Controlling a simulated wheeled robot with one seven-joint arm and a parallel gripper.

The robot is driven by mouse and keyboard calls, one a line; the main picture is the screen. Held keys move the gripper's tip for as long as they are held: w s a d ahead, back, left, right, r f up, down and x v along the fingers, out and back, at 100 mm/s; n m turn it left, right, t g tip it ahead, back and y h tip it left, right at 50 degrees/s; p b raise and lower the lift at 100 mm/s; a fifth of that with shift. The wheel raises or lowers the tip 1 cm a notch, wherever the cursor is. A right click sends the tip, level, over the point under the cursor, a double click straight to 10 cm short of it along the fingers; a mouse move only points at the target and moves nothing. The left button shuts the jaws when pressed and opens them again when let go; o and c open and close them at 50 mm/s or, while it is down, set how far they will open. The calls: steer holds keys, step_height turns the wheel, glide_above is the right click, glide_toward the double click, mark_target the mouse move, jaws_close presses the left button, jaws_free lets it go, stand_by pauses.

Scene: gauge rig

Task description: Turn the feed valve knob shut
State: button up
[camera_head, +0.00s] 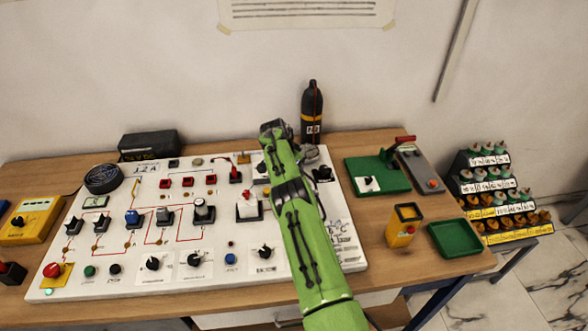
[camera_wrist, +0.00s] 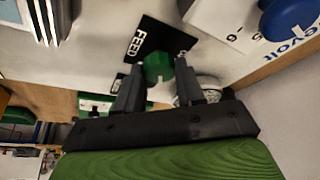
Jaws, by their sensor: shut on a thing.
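The feed valve knob (camera_wrist: 158,66) is green and shows in the wrist view beside a black plate (camera_wrist: 140,42) lettered FEED. My gripper (camera_wrist: 161,84) has its two dark fingers on either side of the knob and is shut on it. How far the knob is turned cannot be read. In the head view my green arm reaches over the white panel (camera_head: 110,216) to its back edge, and it hides the knob and the gripper.
A blue round part (camera_wrist: 288,14) and a pale round dial (camera_wrist: 209,82) lie near the gripper. A dark bottle (camera_head: 312,112) stands behind the panel. A green board (camera_head: 372,168), a yellow container (camera_head: 400,232) and a green tray (camera_head: 459,240) are to the right.

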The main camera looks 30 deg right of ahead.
steer(key=o, duration=1)
steer(key=shift+o, duration=0.2)
steer(key=v, duration=1.5)
steer(key=shift+a+r+p, duration=0.2)
steer(key=shift+r+p, duration=0.15)
